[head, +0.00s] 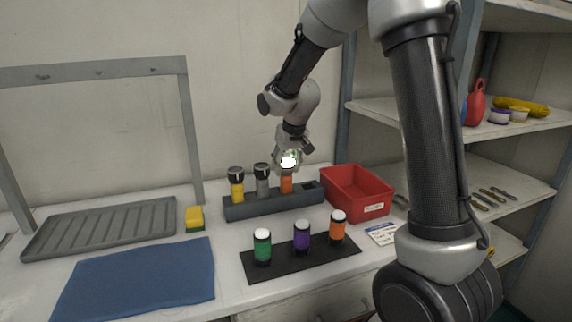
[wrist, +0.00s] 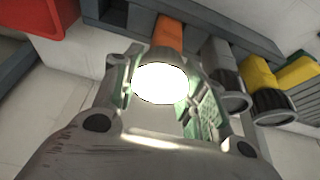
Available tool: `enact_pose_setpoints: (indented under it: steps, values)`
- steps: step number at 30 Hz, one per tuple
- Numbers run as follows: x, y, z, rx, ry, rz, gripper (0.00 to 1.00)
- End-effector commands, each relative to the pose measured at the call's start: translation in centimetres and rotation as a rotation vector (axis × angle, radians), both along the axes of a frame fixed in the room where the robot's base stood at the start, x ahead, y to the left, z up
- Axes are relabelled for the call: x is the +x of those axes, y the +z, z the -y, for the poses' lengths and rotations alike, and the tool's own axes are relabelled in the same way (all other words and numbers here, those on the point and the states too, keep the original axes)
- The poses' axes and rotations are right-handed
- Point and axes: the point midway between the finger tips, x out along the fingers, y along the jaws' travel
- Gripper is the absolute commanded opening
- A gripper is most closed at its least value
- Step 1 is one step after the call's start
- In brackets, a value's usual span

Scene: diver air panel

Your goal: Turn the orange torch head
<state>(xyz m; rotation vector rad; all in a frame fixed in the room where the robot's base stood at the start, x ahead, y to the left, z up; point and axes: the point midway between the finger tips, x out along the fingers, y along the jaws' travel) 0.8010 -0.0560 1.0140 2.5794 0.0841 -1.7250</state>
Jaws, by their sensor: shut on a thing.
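The orange torch (head: 286,183) stands upright in the right part of the dark grey rack (head: 245,209). Its head (head: 289,161) glows bright white. My gripper (head: 288,160) comes down from above and is shut on the torch head. In the wrist view, the lit head (wrist: 160,83) sits between my two green-padded fingers, and part of the orange body (wrist: 168,34) shows beyond it. The yellow torch (head: 237,188) and the grey torch (head: 262,182) stand in the same rack to the left, their heads dark.
A red bin (head: 357,194) stands just right of the rack. In front, a black mat (head: 285,265) holds green, purple and orange canisters with white tops. A blue cloth (head: 140,283), a yellow sponge (head: 194,217) and a ribbed tray (head: 100,228) lie to the left.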

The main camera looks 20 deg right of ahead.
Motion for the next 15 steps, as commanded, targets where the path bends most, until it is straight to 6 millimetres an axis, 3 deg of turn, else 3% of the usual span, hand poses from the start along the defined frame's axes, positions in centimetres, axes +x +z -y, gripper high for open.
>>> enact_pose_setpoints:
  steps: [13, 14, 15]
  values:
    - [0.00, 0.01, -0.03, 0.002, -0.048, 0.001, 0.18]
    - [0.00, 0.01, -0.03, 0.002, -0.048, 0.001, 0.46]
    - [0.00, 0.01, -0.03, 0.002, -0.048, 0.001, 0.52]
